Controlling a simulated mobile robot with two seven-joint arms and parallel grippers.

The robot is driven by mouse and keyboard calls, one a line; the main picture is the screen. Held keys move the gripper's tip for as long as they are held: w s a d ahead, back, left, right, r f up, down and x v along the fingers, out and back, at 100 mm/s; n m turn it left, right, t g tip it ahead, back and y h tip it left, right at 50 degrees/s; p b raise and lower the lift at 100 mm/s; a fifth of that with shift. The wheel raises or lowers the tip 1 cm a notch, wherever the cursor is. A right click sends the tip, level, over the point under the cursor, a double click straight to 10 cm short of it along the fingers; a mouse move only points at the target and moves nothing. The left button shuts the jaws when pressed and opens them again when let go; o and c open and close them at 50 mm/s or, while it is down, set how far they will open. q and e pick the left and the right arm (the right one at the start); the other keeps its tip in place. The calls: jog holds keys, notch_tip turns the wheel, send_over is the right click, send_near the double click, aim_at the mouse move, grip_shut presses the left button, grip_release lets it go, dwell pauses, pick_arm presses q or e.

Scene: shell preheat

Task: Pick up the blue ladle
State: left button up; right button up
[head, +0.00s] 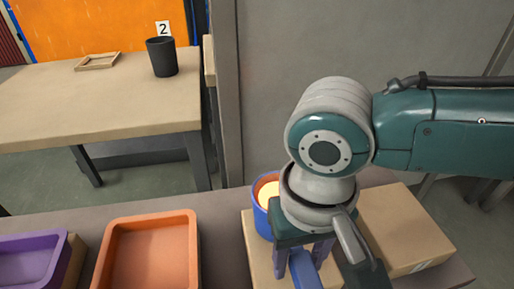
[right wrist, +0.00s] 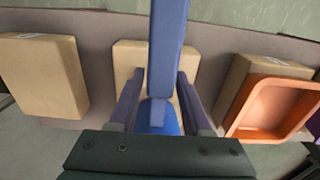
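The blue ladle (head: 261,218) stands on a tan box at the front middle in the head view. Its cup has an orange inside with pale yellow contents. Its long blue handle runs toward me and fills the middle of the right wrist view (right wrist: 167,45). My right gripper (head: 302,264) points down over the handle, one finger on each side. In the right wrist view the fingers (right wrist: 160,80) stand apart with the handle between them, and narrow gaps seem to show. Whether they touch it is hard to tell. My arm and gripper hide part of the ladle. My left gripper is out of view.
The tan box (head: 251,262) under the ladle is between an orange tray (head: 150,222) on the left and a cardboard box (head: 405,235) on the right. A purple tray (head: 30,262) is far left. Another table (head: 90,105) behind holds a dark cup (head: 162,58) and a wooden frame (head: 97,62).

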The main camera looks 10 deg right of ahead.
grip_shut()
dwell(0.5)
